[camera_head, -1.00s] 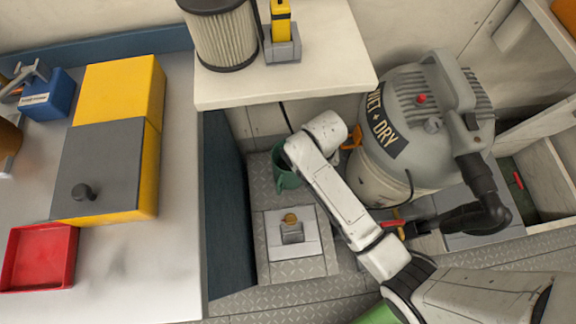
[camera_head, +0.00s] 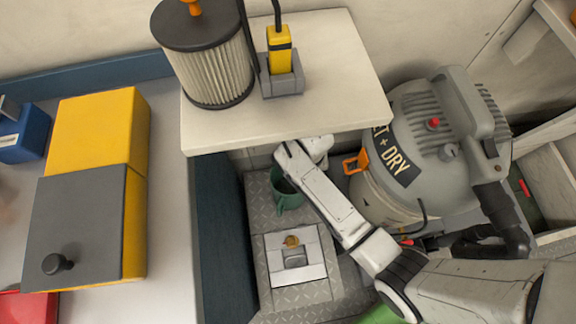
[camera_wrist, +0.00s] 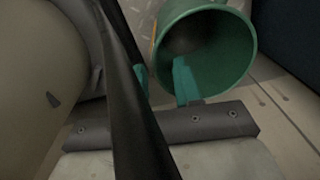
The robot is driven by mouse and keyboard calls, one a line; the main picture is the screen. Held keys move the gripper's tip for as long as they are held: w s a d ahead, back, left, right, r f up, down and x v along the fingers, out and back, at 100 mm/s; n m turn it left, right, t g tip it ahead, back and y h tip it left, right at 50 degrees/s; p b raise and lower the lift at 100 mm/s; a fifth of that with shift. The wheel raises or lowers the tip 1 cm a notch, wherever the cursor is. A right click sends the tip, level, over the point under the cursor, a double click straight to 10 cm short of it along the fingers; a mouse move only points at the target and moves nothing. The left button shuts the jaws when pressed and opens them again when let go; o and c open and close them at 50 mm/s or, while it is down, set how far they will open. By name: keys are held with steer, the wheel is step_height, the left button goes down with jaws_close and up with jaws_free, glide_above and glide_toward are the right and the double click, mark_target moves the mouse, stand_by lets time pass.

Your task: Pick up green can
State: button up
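The green can (camera_head: 289,201) stands on the metal tread-plate ledge below the white shelf, partly hidden by my arm in the head view. In the wrist view the open-topped can (camera_wrist: 246,45) is at the upper middle, its dark inside showing. My gripper (camera_wrist: 163,80) has two teal fingers with a gap between them. One finger overlaps the can's mouth; the other is left of the rim, mostly behind a black diagonal strip. I cannot tell whether either touches the can. In the head view the gripper is hidden behind my arm.
A white shelf (camera_head: 330,80) overhangs the can, bearing a ribbed filter (camera_head: 213,60) and a yellow device (camera_head: 280,55). A grey wet-and-dry vacuum (camera_head: 440,140) stands close right. A dark blue panel (camera_head: 222,235) bounds the left. A plate with a brass knob (camera_head: 292,242) lies in front.

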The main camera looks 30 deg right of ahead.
step_height(320, 180, down, 6)
steer(key=b, duration=0.1)
steer(key=shift+s+b, duration=0.25)
steer(key=shift+b, duration=0.15)
steer(key=shift+c, duration=0.2)
jaws_close()
stand_by(1.1)
